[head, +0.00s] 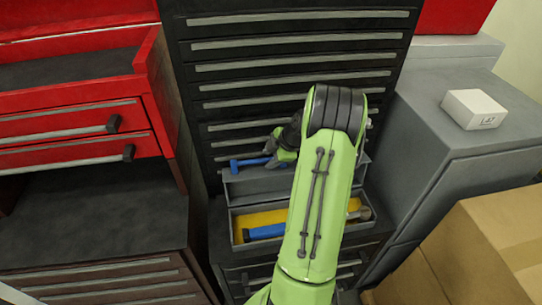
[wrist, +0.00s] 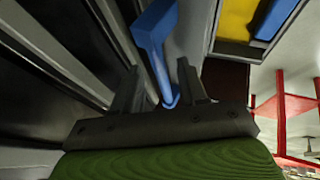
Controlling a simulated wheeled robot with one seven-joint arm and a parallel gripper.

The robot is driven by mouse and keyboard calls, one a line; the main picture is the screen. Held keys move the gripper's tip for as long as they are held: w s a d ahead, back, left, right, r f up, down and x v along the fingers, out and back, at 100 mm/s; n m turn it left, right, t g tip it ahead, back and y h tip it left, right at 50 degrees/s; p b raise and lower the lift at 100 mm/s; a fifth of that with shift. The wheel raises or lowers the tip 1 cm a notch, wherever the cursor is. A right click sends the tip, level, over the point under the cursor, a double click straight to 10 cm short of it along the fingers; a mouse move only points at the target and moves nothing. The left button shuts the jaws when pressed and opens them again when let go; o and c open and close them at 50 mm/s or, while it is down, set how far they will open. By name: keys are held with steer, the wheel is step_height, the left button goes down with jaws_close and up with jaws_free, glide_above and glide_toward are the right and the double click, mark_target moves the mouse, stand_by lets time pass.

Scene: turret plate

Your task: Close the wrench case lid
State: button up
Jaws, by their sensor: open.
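The grey wrench case (head: 236,228) stands open on a dark cabinet. Its tray has a yellow inside with a blue piece (head: 265,232) in it. The lid (head: 245,184) is raised at the back, with a blue handle (head: 250,163) at its upper edge. My gripper (head: 283,147) is at the lid's upper edge, partly hidden by my green arm. In the wrist view my gripper (wrist: 160,85) is open, with the blue handle (wrist: 155,38) reaching between its fingers. I cannot tell whether they touch. The case's yellow inside (wrist: 234,18) shows at upper right.
A tall black drawer cabinet (head: 290,48) stands right behind the case. A red tool chest (head: 75,125) is at left. A grey cabinet (head: 450,150) with a white box (head: 473,108) and a cardboard box (head: 490,240) crowd the right.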

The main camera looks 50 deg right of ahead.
jaws_close()
steer(key=shift+s+f+b, duration=0.1)
steer(key=shift+b, duration=0.6)
